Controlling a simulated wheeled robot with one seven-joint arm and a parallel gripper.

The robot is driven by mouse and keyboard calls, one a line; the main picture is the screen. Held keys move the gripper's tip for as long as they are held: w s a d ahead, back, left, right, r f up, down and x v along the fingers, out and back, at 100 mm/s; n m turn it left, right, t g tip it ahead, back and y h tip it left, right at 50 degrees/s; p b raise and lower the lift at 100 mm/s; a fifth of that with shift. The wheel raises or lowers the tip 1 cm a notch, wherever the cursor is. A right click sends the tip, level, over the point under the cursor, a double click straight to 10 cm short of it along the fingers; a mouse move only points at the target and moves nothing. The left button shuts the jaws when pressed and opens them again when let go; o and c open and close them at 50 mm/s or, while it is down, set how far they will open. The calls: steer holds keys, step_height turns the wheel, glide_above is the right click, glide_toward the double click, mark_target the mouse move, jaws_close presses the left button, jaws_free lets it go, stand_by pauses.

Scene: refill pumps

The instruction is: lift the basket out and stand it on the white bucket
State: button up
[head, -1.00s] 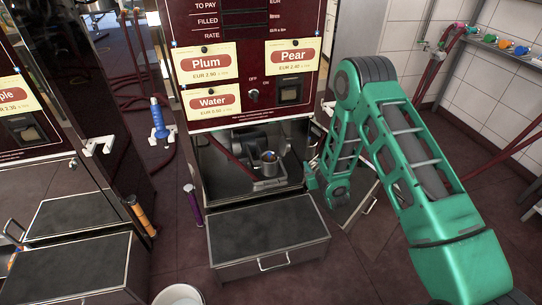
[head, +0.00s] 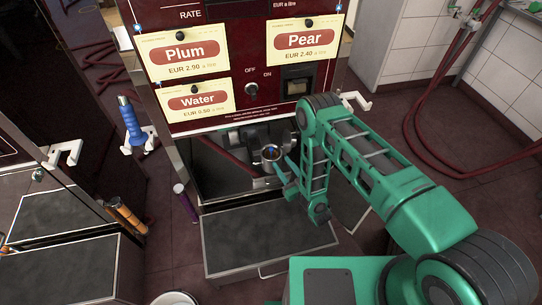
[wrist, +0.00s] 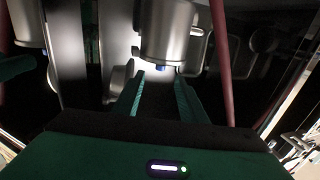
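In the head view a round metal cup (head: 271,153) with something blue inside sits in the open cabinet bay of the pump. I cannot make out the basket separately from this cup. My gripper (head: 284,172) is just below and right of the cup in that view. In the wrist view my gripper (wrist: 159,74) is open, its two fingers apart.
A dark-topped drawer box (head: 265,240) stands below the bay. The pump panel (head: 240,70) with price cards overhangs it. A dark red hose (head: 228,153) crosses the bay. Purple (head: 185,203) and orange (head: 128,218) handles stand left. Floor shows between the two cabinets.

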mark_target(272, 148)
steer(key=x, duration=0.4)
steer(key=shift+r+x, duration=0.15)
steer(key=shift+x, duration=1.35)
steer(key=shift+r+x, duration=0.15)
steer(key=shift+x, duration=1.35)
steer(key=c, duration=0.9)
